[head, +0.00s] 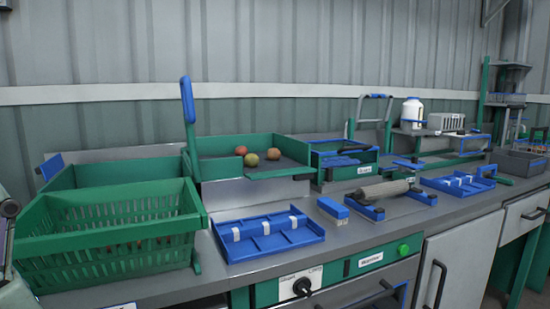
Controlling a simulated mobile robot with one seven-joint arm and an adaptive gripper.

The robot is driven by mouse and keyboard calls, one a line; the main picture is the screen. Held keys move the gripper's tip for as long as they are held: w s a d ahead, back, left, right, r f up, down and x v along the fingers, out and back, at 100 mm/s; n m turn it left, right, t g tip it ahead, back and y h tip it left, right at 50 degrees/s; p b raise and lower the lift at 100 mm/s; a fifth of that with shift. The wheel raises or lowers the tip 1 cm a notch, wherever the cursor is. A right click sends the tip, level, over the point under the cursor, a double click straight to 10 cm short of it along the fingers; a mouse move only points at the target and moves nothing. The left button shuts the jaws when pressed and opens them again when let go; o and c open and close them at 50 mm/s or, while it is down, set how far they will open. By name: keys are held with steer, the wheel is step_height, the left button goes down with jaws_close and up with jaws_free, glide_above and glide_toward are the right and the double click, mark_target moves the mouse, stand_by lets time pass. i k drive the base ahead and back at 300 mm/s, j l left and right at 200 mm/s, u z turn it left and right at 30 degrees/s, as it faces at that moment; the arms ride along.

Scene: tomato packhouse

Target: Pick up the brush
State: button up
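A small blue block with a pale lower side (333,209) lies on the grey worktop (310,248), right of the blue tray and left of a grey roller. It looks like the brush, but its bristles are too small to make out clearly. The grey cylindrical roller (384,190) rests across blue holders and could also be a brush. Nothing touches the blue block from above. My gripper is not in view; only pale parts at the far left edge show, which look like my arm.
A green slatted crate (110,265) stands at the left. A blue tray with white clips (267,251) lies in the middle, before a green-walled bin (233,143) with several tomatoes. A second blue tray (457,192) and a white jug (412,113) are at the right.

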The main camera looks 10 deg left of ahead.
mark_target(337, 214)
steer(key=i+l+z, duration=0.45)
steer(key=i+l, duration=0.2)
steer(key=i, duration=0.6)
